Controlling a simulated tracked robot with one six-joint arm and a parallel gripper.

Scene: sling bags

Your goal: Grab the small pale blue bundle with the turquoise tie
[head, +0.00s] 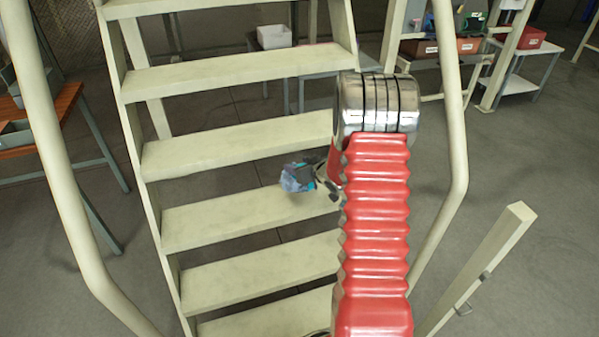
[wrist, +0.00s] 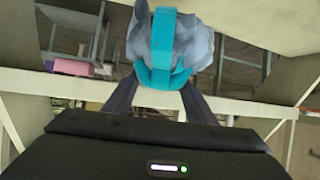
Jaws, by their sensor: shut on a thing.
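The small pale blue bundle (wrist: 200,52) with its turquoise tie (wrist: 164,50) fills the upper middle of the wrist view, between the dark fingers of my gripper (wrist: 155,90). In the head view the bundle (head: 297,178) shows small, at the end of my gripper (head: 318,178), in front of the stair treads. My gripper is shut on the bundle. The fingertips are partly hidden behind the bundle in the wrist view. My red arm hides part of the wrist in the head view.
A cream staircase (head: 235,143) with open treads stands close around the gripper, with handrails (head: 50,130) on both sides. An orange-topped table (head: 38,118) is at the left. Shelves with bins (head: 468,45) stand at the back right. A white box (head: 274,37) is behind the stairs.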

